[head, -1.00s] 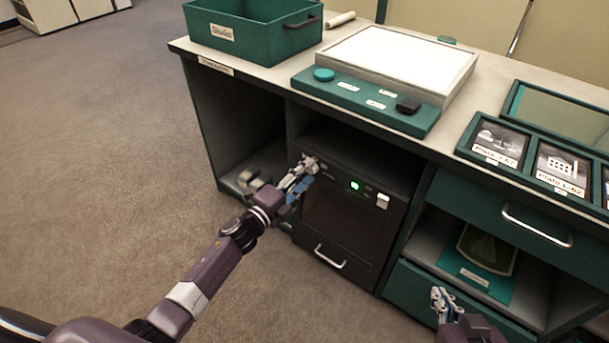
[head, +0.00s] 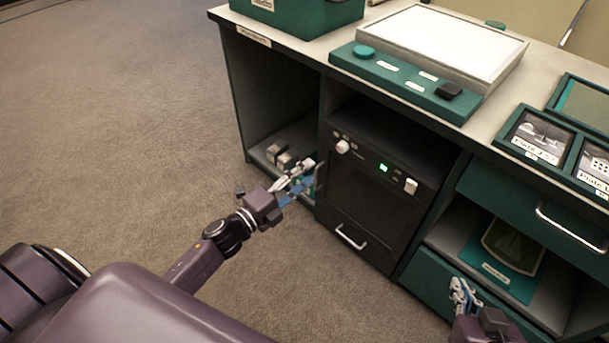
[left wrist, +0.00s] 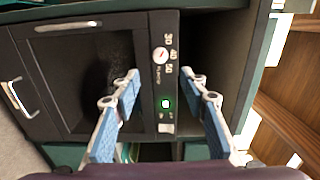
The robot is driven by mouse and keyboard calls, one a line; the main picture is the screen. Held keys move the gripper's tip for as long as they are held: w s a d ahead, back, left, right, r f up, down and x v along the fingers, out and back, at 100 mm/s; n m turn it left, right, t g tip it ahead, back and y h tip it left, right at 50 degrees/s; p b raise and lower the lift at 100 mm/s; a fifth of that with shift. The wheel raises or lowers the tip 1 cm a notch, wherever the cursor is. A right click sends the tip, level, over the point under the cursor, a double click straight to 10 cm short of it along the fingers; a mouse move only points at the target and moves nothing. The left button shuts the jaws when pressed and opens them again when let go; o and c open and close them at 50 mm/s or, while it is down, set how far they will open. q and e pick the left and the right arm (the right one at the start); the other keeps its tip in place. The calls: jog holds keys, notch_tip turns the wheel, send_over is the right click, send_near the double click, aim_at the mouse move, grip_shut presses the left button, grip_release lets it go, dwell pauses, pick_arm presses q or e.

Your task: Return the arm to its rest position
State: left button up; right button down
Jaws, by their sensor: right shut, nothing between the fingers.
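A green light (head: 383,168) is lit on the panel. My right gripper (head: 466,294) is shut and empty, low at the right in front of the lower drawer.
The counter carries a green bin (head: 300,14), a light box (head: 440,45) and framed plates (head: 540,138). Below are a left compartment with small grey items (head: 283,155), a shelf with a green folder (head: 510,250) and handled drawers (head: 555,218). Open carpet lies at the left.

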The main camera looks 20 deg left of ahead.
dwell(0.4)
